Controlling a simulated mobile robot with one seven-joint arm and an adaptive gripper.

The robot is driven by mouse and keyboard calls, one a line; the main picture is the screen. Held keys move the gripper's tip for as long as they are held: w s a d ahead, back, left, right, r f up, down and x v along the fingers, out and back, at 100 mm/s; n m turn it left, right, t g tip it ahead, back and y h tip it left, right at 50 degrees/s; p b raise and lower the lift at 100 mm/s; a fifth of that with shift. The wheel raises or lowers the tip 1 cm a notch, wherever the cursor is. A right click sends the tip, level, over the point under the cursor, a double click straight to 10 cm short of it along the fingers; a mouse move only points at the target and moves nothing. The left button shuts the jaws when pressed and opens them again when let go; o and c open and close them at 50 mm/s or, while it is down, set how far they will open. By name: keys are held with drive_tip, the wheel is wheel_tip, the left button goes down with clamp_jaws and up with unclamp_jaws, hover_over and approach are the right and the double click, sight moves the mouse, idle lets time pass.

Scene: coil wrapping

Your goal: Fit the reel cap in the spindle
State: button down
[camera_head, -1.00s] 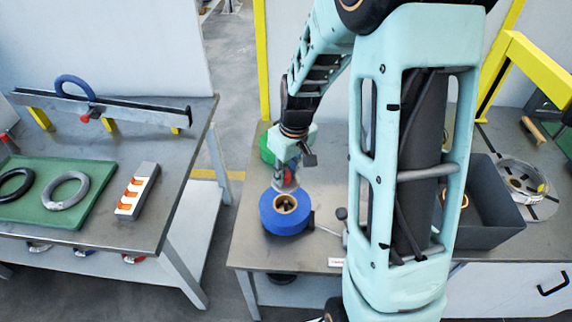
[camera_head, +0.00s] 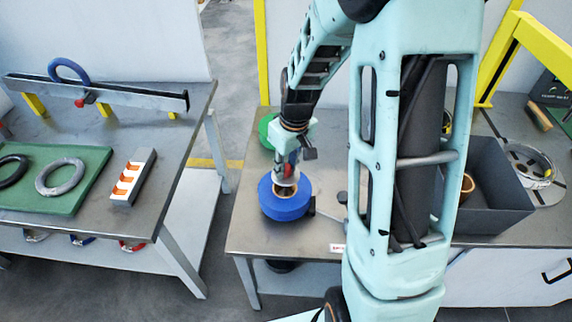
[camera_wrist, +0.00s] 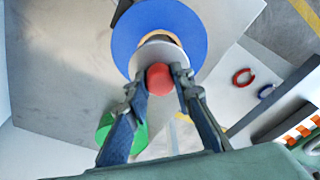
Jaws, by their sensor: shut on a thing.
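My gripper (camera_head: 287,168) points down over the blue reel (camera_head: 271,206) on the right-hand table. In the wrist view my gripper (camera_wrist: 158,80) is shut on the red knob of the reel cap (camera_wrist: 158,79), with a finger on each side. The cap's pale disc (camera_head: 286,180) is at the tan core in the middle of the reel. The blue reel also shows in the wrist view (camera_wrist: 130,42), behind the cap. The spindle is hidden by the cap and reel, so I cannot tell how deep the cap sits.
A green reel (camera_head: 267,130) stands behind the blue one. A dark grey bin (camera_head: 490,222) is at the right, beyond my arm. The left table holds a green tray (camera_head: 62,203) with rings and a grey block with orange slots (camera_head: 133,178).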

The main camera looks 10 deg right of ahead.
sight(286, 177)
drive_tip(key=shift+f+b, duration=0.4)
drive_tip(key=shift+f, duration=0.45)
drive_tip(key=shift+f+b, duration=1.4)
drive_tip(key=shift+f, duration=0.05)
idle(1.1)
drive_tip(key=c, duration=1.6)
unclamp_jaws()
drive_tip(key=shift+r, duration=0.15)
wheel_tip(286, 177, up, 12)
drive_tip(key=s, duration=0.1)
drive_tip(key=shift+s+d, duration=0.3)
drive_tip(key=shift+d, duration=0.15)
drive_tip(key=shift+f, duration=0.2)
